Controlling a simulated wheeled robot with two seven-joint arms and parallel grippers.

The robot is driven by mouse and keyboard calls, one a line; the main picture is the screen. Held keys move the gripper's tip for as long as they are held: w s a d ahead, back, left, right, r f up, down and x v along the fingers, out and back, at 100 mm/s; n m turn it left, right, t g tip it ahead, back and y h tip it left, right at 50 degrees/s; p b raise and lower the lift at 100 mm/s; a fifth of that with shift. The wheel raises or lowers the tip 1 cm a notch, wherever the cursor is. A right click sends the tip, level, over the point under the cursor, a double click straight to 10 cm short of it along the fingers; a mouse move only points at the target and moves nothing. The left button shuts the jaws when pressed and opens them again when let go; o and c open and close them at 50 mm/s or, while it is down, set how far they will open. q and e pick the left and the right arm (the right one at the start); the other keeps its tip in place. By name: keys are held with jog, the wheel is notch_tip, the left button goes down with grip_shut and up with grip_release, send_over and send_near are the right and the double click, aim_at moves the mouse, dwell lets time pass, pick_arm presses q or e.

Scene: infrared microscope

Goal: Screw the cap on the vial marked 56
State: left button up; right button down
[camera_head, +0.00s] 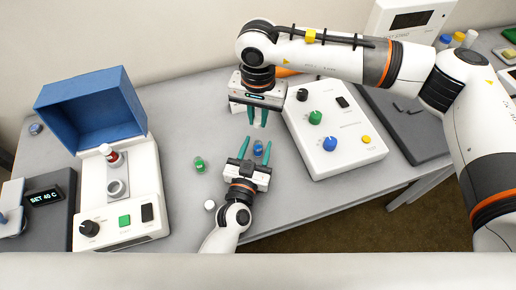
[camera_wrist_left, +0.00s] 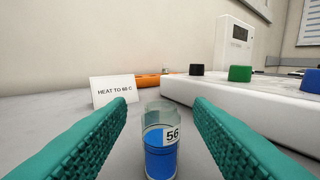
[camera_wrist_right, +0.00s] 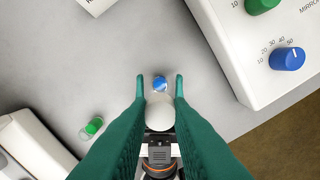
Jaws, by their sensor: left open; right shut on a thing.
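The vial marked 56 (camera_wrist_left: 160,140) stands upright on the table, holding blue liquid; no cap shows on it. It also shows in the head view (camera_head: 258,149) and the right wrist view (camera_wrist_right: 159,84). My left gripper (camera_head: 256,147) is open low over the table, its fingers on either side of the vial with gaps visible. My right gripper (camera_head: 258,121) points down, behind the vial in the head view. In the right wrist view it is shut on a white round cap (camera_wrist_right: 160,112).
A green vial (camera_head: 199,165) and a small white round piece (camera_head: 210,205) are on the table to the left. A white control box (camera_head: 335,135) stands close on the right. A white device with a blue hood (camera_head: 92,110) is at left. A card (camera_wrist_left: 113,90) stands behind.

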pick_arm(q)
jog(key=shift+w+d, duration=0.2)
jog(key=shift+w, duration=0.4)
jog(key=shift+c, duration=0.6)
grip_shut()
pick_arm(e)
send_over(258, 144)
jog(key=shift+f, duration=2.5)
jog(key=shift+f, duration=0.9)
jog(key=shift+f, duration=0.55)
jog(key=c, duration=1.3)
grip_release()
